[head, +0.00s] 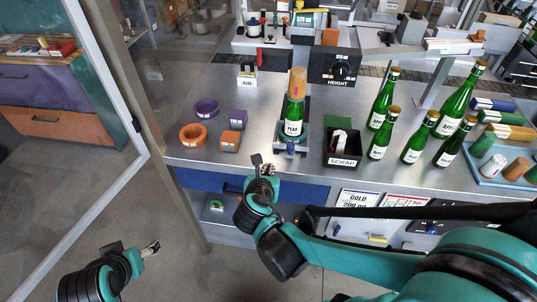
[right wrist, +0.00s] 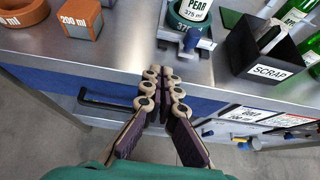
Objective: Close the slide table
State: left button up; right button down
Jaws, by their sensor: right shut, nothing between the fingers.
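The slide table (head: 291,147) is a small grey carriage with a blue knob at the front edge of the steel bench; it also shows in the right wrist view (right wrist: 185,40). On it a green bottle (head: 294,122) labelled PEAR stands upright in a green holder, with a tan capsule (head: 298,80) over its neck. My right gripper (head: 261,162) is shut and empty, just in front of the bench edge and left of the carriage. In the right wrist view its fingertips (right wrist: 163,74) are together below the carriage. My left gripper (head: 152,247) is low at the left, away from the bench; its jaw opening is unclear.
A black SCRAP bin (head: 342,147) stands right of the carriage, with several green bottles (head: 411,149) beyond. Orange (head: 193,135) and purple (head: 206,108) rings and two blocks lie left. A blue drawer (head: 215,182) with a dark handle is under the bench edge.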

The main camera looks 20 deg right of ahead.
jog(key=b, duration=0.4)
send_near(276, 145)
jog(key=f, duration=0.1)
jog(key=w+f, duration=0.1)
jog(key=f, duration=0.1)
jog(key=d+f, duration=0.1)
jog(key=shift+w+f, duration=0.25)
jog(key=shift+w, duration=0.05)
jog(key=shift+w+d+r+b, duration=0.15)
jog(key=shift+w+d+b, duration=0.35)
jog(key=shift+w, duration=0.55)
pick_arm(q)
jog(key=shift+d+f, duration=0.1)
jog(key=shift+f, duration=2.45)
pick_arm(e)
jog(key=shift+w+d+r, duration=0.1)
jog(key=shift+w+d, duration=0.3)
jog(key=shift+w, duration=0.15)
